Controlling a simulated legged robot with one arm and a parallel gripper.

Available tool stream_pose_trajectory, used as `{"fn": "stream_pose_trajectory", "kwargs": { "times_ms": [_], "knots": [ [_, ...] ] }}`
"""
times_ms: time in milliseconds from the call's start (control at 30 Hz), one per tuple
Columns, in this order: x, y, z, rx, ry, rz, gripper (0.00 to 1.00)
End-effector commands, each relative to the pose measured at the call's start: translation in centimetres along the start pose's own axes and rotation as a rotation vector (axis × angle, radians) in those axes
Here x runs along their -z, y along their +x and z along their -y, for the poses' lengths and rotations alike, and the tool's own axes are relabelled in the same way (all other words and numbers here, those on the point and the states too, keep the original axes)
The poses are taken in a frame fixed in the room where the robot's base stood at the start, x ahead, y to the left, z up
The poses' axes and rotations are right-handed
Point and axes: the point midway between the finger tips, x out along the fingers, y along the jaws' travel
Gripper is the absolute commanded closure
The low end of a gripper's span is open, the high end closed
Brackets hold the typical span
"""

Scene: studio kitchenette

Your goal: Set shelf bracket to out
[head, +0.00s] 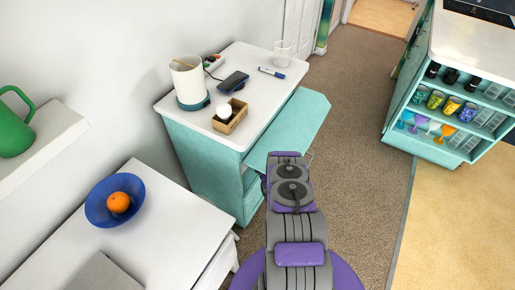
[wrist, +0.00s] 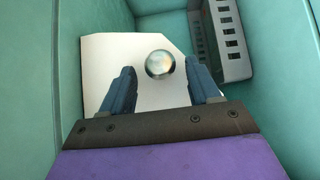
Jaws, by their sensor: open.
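No part can be told for sure as the shelf bracket. A teal flap (head: 300,118) with cut corners sticks out from the right side of the teal cabinet (head: 205,160) in the head view. A thin metal bar (head: 309,160) shows by its near edge, close to my arm. My gripper (wrist: 158,90) is open in the wrist view, with its two blue-grey fingers apart and nothing between them that I can tell is held. Beyond the fingertips is a shiny round knob or ball (wrist: 159,64) against a white panel (wrist: 112,62) with cut corners. The head view hides my fingers.
Teal walls (wrist: 58,60) stand close on both sides in the wrist view, with a grey slotted piece (wrist: 226,42) at upper right. The cabinet top holds a phone (head: 233,81), a wooden box (head: 230,116) and a white pot (head: 189,82). Carpet (head: 365,110) lies clear to the right.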

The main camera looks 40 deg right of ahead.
Motion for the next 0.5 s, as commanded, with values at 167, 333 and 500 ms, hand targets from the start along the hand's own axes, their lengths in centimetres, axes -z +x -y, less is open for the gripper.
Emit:
{"fn": "stream_pose_trajectory", "kwargs": {
  "times_ms": [167, 333, 500],
  "knots": [
    [-0.18, 0.0, 0.08, 0.0, 0.001, 0.001, 0.39],
    [0.18, -0.11, -0.1, -0.002, -0.003, 0.0, 0.39],
    [0.39, -0.18, -0.22, -0.003, -0.006, -0.001, 0.54]
  ]
}}
